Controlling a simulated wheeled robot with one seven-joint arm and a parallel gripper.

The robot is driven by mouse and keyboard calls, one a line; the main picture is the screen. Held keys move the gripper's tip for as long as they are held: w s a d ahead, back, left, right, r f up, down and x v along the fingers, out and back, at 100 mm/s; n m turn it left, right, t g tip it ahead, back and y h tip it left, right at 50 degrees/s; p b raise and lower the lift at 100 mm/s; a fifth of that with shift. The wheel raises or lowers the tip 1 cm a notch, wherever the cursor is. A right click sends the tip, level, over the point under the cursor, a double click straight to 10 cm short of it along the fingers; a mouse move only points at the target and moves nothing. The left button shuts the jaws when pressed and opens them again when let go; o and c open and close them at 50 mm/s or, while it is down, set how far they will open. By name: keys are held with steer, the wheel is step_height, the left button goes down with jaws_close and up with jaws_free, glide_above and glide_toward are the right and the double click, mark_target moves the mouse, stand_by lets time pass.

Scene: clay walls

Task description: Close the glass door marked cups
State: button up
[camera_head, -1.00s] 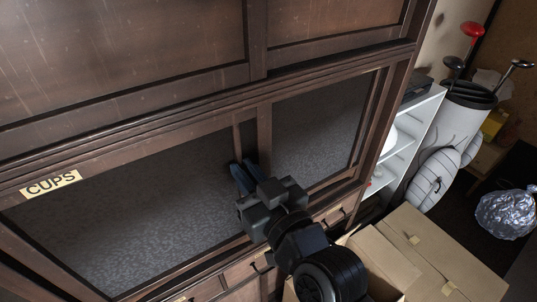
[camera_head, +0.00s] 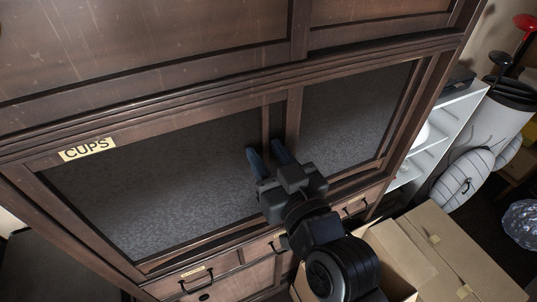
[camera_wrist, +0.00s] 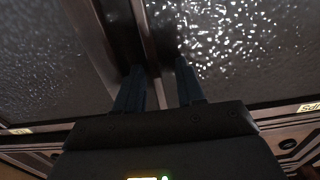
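The glass door marked cups (camera_head: 165,185) is the left textured-glass panel of a dark wooden cabinet; its CUPS label (camera_head: 87,149) is at its upper left. Upright frame bars (camera_head: 292,118) stand between it and the right glass panel (camera_head: 345,110). My gripper (camera_head: 269,155) is in front of these bars at the door's right side, its two dark blue fingers apart. In the wrist view, my gripper (camera_wrist: 158,85) is open, with a dark upright bar (camera_wrist: 147,40) running up between the fingers. I cannot tell whether a finger touches it, or how far the door stands open.
Drawers with dark handles (camera_head: 195,281) lie below the glass. An open cardboard box (camera_head: 440,255) stands at the lower right, close to my arm. A white shelf (camera_head: 440,125) and a grey-white bag (camera_head: 465,170) are beyond the cabinet's right side.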

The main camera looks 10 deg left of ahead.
steer(key=shift+d, duration=0.1)
steer(key=shift+s+d+f, duration=0.1)
steer(key=shift+s+d, duration=0.1)
steer(key=shift+s, duration=0.15)
steer(key=b+v, duration=0.2)
steer(key=v, duration=0.5)
steer(key=s+d+f+m+t+h, duration=0.1)
steer(key=s+d+f+m+h, duration=0.6)
steer(key=s+d, duration=0.6)
steer(key=s+d+h, duration=0.1)
steer(key=s+d, duration=0.4)
steer(key=s, duration=0.3)
steer(key=s+d+h, duration=0.2)
steer(key=s+d, duration=0.3)
steer(key=s, duration=0.3)
steer(key=shift+s+d+r+g+h, duration=0.15)
steer(key=shift+d+r+g+h, duration=0.15)
steer(key=shift+r+g, duration=0.1)
